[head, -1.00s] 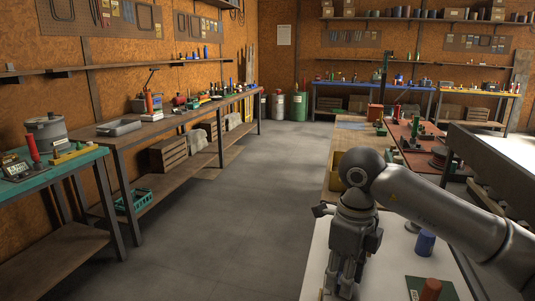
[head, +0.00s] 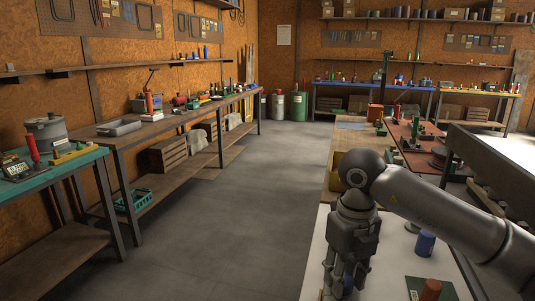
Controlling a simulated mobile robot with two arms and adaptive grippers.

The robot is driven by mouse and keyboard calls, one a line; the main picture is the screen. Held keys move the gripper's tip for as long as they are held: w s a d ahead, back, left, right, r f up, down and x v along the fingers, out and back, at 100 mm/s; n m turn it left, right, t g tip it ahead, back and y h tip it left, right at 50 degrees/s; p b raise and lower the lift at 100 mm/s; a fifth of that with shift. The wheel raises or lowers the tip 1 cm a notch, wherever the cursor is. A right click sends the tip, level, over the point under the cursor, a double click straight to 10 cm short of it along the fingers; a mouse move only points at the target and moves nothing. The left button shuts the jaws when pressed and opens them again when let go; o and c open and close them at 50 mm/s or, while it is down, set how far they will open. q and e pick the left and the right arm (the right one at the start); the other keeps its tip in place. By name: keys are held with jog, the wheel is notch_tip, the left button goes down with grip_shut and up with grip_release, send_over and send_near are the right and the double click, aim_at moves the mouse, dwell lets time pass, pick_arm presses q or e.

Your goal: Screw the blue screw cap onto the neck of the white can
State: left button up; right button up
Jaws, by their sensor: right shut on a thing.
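My right gripper (head: 345,284) points down over the white tabletop (head: 319,250) at the bottom of the head view. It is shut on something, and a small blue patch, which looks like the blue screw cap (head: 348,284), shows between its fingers. The fingers hide most of the cap, and the frame edge cuts off what is below. I cannot make out the white can or its neck, so I cannot tell whether the cap touches it. My left gripper is not in view.
A blue cylinder (head: 425,244) stands on the white tabletop, right of my gripper under my forearm. A red-orange cylinder (head: 431,290) stands on a dark green plate (head: 415,285) near the front. A yellow bin (head: 335,177) is behind my wrist. Open floor lies left.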

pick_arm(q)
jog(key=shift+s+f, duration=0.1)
pick_arm(e)
jog(key=m, duration=0.4)
jog(key=shift+m, duration=0.3)
jog(key=m, duration=0.4)
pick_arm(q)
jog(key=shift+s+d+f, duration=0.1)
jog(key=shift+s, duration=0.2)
pick_arm(e)
jog(key=o, duration=0.6)
jog(key=shift+o, duration=0.2)
